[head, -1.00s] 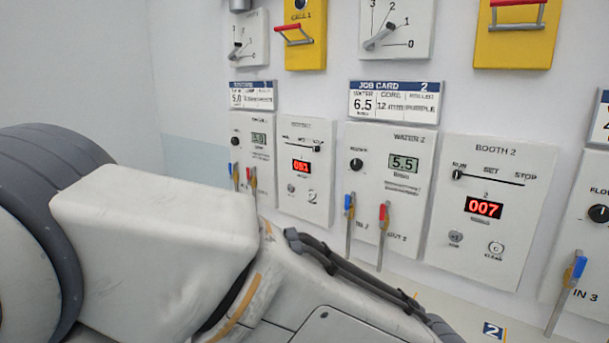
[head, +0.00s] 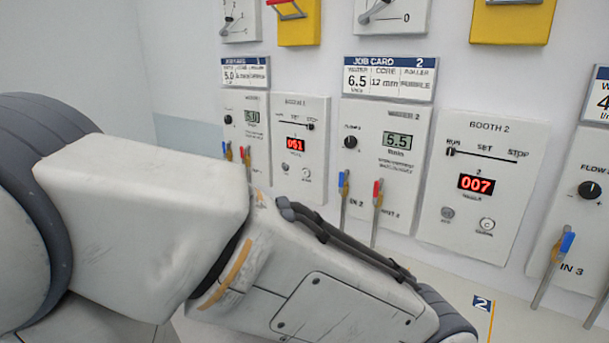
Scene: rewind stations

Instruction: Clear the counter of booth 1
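The booth 1 panel (head: 300,190) is on the wall left of centre in the head view. Its red counter display (head: 296,144) reads 051. Its slider knob (head: 311,127) is at the right end of the slot. Two small round buttons sit below the display, a darker left one (head: 285,167) and a lighter right one (head: 306,173); their labels are too small to read. My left arm crosses the lower left and foreground, below the panel in the picture. Neither gripper shows.
The booth 2 panel (head: 463,228) reads 007, with its slider at RUN. The water 2 panel (head: 408,170) reads 5.5; the water panel left of booth 1 (head: 236,131) reads 5.0. Blue and red valve levers (head: 343,190) stick out below. A pale ledge (head: 450,285) runs beneath.

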